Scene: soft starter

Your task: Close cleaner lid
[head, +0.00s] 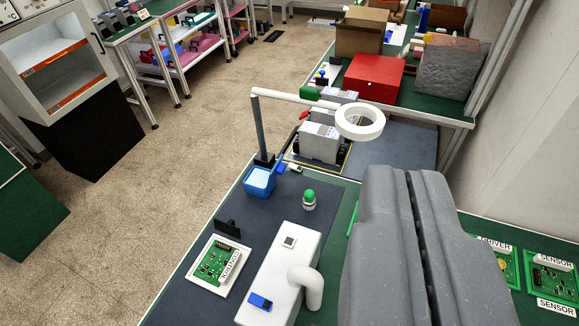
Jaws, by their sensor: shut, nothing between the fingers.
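No part in view is clearly marked as the cleaner or its lid, and I cannot tell which thing it is. A small blue box (259,182) with a paler top sits at the left edge of the bench mat. A white bottle with a green cap (309,199) stands right of it. A long white housing (283,262) with a curved white pipe (309,287) and a small blue panel lies nearer. My gripper (407,172) is shut and empty, its grey fingers side by side over the bench's right part. It hides the bench behind it.
A ring lamp (360,121) on a post and arm (262,131) stands beyond the bottle. A green circuit board (217,264) lies at left. More boards (552,274) lie at right. A red box (374,77) is on the far bench. The floor (190,150) at left is open.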

